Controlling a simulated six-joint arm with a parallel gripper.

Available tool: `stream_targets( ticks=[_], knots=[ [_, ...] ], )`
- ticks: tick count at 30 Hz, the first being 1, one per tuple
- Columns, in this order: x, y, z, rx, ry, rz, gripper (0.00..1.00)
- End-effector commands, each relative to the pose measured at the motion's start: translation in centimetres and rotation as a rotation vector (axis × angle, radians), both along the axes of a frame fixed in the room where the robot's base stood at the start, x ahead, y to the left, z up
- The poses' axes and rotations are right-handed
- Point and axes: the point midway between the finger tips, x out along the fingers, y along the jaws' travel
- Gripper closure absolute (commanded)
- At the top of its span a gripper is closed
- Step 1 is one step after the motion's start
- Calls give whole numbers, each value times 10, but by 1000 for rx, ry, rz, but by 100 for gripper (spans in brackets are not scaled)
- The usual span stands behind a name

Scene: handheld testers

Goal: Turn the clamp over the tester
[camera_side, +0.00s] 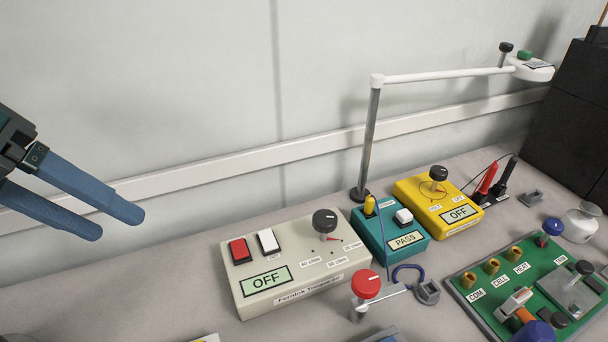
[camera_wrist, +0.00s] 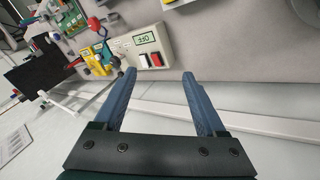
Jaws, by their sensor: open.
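A clamp with a round red knob (camera_side: 366,284) and a flat grey bar stands on a short post at the front of the bench. Its bar points right in the side view. Just below it, a dark blue-grey block (camera_side: 382,335) is cut off by the frame edge. The beige tester (camera_side: 290,268) behind the clamp has red and white switches, a black knob and a display reading OFF; it also shows upside down in the wrist view (camera_wrist: 146,45). My gripper (camera_side: 112,223) is open and empty, well left of the clamp; its fingers show in the wrist view (camera_wrist: 159,74).
A teal PASS box (camera_side: 390,243) and a yellow OFF box (camera_side: 432,200) stand right of the beige tester. A green board (camera_side: 510,300) with terminals lies front right. The bench left of the beige tester looks clear.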

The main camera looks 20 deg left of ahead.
Motion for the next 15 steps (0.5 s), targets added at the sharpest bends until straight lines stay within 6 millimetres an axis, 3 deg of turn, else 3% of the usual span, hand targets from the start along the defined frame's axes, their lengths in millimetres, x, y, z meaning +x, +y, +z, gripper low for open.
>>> stream_targets(
  ticks=[9,15],
  knots=[
    [46,-82,26,-499,403,177,27],
    [85,-123,22,-733,681,311,27]
  ],
)
